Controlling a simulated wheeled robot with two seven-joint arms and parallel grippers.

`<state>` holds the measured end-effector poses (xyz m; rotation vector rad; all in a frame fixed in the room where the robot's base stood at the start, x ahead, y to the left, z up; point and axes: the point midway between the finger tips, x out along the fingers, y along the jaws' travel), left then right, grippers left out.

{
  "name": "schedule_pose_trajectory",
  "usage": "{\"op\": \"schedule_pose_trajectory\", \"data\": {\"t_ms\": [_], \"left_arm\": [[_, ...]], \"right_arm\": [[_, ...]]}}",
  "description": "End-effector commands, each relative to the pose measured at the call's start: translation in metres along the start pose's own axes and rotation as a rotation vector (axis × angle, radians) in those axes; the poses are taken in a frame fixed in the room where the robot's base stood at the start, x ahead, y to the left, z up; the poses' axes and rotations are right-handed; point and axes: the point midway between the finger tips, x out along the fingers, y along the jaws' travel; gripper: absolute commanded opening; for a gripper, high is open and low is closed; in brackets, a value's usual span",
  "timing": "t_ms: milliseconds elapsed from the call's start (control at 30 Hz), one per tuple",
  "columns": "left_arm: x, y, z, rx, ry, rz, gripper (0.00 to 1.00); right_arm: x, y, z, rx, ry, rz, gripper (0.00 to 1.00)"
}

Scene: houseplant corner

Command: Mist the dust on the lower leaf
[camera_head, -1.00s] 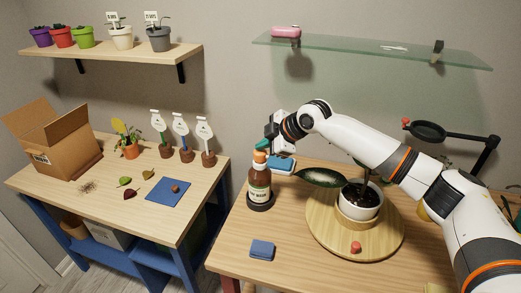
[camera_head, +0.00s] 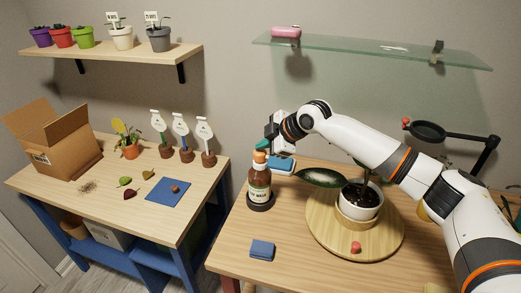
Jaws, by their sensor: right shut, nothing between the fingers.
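A brown spray bottle (camera_head: 259,184) with a pale label, orange collar and teal head stands upright on a dark round base on the right table. My right gripper (camera_head: 271,141) is at the bottle's head, shut with nothing between its fingers; I cannot tell whether it touches the head. The lower leaf (camera_head: 321,178) is dark green with a paler, dusty-looking patch, and reaches left toward the bottle. It belongs to the plant in a white pot (camera_head: 359,203) on a round wooden board (camera_head: 322,229). My right arm hides the upper plant. My left gripper is not in view.
A blue pad (camera_head: 282,163) lies behind the bottle, and a blue sponge-like block (camera_head: 262,249) near the front. A red knob (camera_head: 356,247) is on the board. A black-armed magnifier (camera_head: 429,131) stands at right. A glass shelf (camera_head: 370,48) hangs above.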

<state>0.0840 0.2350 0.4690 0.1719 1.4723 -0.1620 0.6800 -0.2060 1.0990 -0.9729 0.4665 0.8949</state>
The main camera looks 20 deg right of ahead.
Motion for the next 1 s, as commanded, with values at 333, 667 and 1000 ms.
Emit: {"op": "schedule_pose_trajectory", "data": {"t_ms": [333,667,1000], "left_arm": [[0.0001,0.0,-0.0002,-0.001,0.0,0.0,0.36],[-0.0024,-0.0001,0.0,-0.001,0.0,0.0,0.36],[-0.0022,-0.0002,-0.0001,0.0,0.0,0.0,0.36]], "right_arm": [[0.0006,0.0008,-0.0007,0.0,0.002,0.002,0.0],[0.0063,0.005,-0.0048,0.002,0.002,0.003,0.0],[0.008,0.0066,-0.0065,0.001,0.004,0.005,0.0]]}}
